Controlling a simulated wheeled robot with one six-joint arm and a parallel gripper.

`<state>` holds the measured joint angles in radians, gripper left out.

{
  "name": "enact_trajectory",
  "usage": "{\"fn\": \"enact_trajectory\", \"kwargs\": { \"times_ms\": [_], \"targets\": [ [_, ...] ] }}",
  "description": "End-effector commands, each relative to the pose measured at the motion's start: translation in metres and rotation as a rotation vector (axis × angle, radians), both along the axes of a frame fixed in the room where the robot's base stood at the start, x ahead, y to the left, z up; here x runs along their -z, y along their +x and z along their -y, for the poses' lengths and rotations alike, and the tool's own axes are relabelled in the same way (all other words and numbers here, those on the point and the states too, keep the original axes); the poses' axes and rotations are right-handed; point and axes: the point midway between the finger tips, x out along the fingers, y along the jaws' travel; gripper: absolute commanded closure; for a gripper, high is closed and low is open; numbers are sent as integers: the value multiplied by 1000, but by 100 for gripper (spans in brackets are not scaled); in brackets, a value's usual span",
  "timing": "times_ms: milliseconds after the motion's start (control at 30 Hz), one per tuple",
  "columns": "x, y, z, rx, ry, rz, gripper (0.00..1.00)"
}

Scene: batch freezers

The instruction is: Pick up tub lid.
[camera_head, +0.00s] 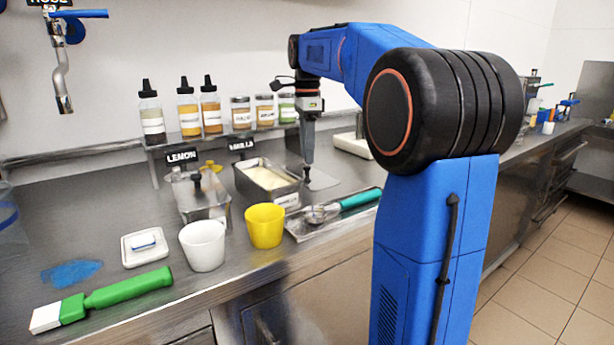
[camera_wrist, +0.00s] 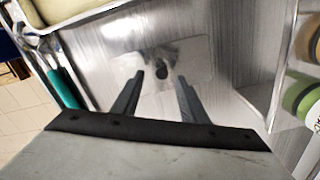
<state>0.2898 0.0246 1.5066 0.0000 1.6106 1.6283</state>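The tub lid (camera_wrist: 195,72) is a flat, shiny rectangular plate with a dark knob, lying on the steel counter. In the head view the lid (camera_head: 324,181) lies just right of the open vanilla tub (camera_head: 285,197). My gripper (camera_head: 309,168) points down over it, and from this view I cannot tell the exact height. In the wrist view my gripper (camera_wrist: 160,82) is open and empty. Its two fingers reach toward the lid, with the knob seen between and slightly beyond the tips.
A lidded lemon tub (camera_head: 203,208) stands left of the vanilla tub. A teal-handled scoop (camera_head: 352,200) lies in front of the lid. Bottles and jars (camera_head: 210,105) line the rear shelf. A yellow cup (camera_head: 265,226) and white cup (camera_head: 203,246) stand near the front edge.

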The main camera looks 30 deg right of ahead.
Motion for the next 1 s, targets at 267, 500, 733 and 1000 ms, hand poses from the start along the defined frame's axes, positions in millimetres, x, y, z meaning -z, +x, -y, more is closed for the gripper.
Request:
{"fn": "enact_trajectory", "kwargs": {
  "times_ms": [267,500,733,1000],
  "targets": [
    [33,3,2,0,0,-1,60],
    [36,3,2,0,0,1,60],
    [36,3,2,0,0,1,100],
    [36,3,2,0,0,1,100]
  ]
}}
